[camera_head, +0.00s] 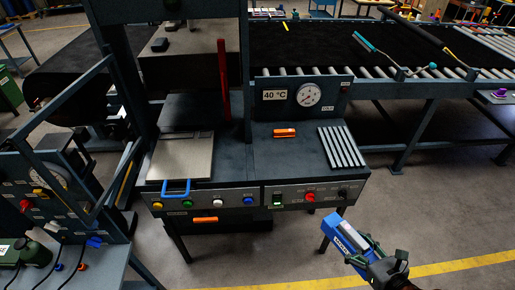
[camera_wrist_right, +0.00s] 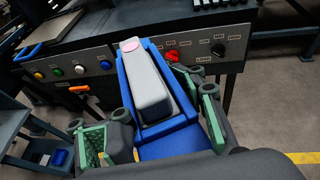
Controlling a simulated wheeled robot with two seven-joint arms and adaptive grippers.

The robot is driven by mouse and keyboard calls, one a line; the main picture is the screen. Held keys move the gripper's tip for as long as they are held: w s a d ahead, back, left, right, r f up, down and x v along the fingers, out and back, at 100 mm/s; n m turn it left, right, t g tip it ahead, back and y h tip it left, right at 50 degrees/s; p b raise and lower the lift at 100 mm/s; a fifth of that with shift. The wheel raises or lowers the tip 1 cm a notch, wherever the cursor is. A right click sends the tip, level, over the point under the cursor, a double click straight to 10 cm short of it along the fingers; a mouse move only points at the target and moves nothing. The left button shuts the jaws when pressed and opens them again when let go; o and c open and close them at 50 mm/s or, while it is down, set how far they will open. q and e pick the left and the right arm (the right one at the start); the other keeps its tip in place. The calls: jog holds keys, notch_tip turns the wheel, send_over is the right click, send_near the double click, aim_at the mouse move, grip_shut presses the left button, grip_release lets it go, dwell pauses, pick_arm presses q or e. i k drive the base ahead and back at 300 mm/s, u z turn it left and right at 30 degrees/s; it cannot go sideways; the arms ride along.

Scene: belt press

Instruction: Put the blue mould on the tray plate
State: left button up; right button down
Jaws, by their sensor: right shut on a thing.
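The blue mould (camera_head: 338,232), with a grey block along its middle, is held by my right gripper (camera_head: 374,256) low in front of the press, at the right. In the right wrist view the mould (camera_wrist_right: 125,84) points away from me, between the green-padded fingers of the gripper (camera_wrist_right: 163,120). The grey block has a pink oval at its far end. The flat beige tray plate (camera_head: 181,160) with a blue handle lies at the left of the press, apart from the mould. Its top looks bare. My left gripper is not in view.
The press bench carries an orange-handled item (camera_head: 285,132), a ribbed rack (camera_head: 342,147) and a gauge panel (camera_head: 305,94). A red lever (camera_head: 223,80) stands upright behind the plate. The button panel (camera_head: 240,200) edges the front. A roller conveyor (camera_head: 400,86) runs behind at right.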

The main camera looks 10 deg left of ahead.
aim_at(181, 158)
jog(key=u, duration=1.15)
